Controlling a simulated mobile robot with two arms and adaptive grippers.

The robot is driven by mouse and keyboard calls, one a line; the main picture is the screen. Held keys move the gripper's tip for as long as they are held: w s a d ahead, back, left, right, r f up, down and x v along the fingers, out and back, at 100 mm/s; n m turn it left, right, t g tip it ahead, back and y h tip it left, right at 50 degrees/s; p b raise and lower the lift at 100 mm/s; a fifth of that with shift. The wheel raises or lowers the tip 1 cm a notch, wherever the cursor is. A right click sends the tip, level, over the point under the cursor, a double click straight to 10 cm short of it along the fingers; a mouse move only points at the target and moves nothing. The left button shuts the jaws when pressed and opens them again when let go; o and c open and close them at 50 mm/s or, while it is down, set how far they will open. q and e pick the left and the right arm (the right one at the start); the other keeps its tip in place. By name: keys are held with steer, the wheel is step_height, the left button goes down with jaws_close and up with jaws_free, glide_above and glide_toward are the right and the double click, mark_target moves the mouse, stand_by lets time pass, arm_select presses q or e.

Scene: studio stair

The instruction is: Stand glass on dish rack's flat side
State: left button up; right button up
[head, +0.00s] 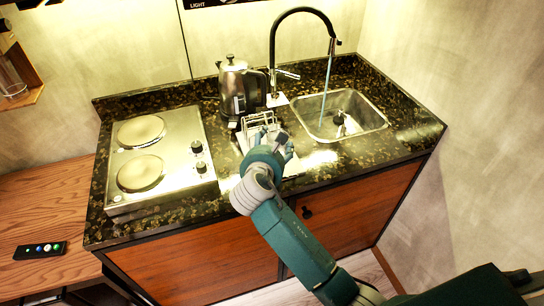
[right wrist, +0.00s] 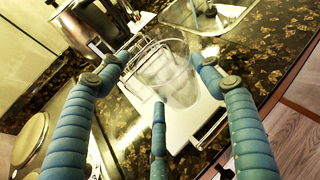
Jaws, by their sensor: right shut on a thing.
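The dish rack (head: 262,119) stands on the dark counter left of the sink, with wire bars at its back. In the right wrist view its white flat side (right wrist: 203,110) lies below the glass, and its wire part (right wrist: 134,47) is behind. The clear glass (right wrist: 168,76) is between the blue fingers of my right gripper (right wrist: 160,85), which are shut on it. The glass is over the rack; I cannot tell whether its base touches. In the head view my right gripper (head: 277,146) covers much of the rack and the glass. My left gripper is not in view.
A steel kettle (head: 238,88) stands close behind the rack. The sink (head: 345,116), with a black tap (head: 272,45) and running water, is to the right. A two-plate hob (head: 170,158) is to the left. The counter's front edge runs below my right arm.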

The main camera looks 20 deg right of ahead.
steer(key=shift+f, duration=0.3)
step_height(320, 180, down, 4)
steer(key=shift+r, duration=0.2)
steer(key=shift+f, duration=0.3)
steer(key=o, duration=1.4)
steer(key=shift+f, duration=0.15)
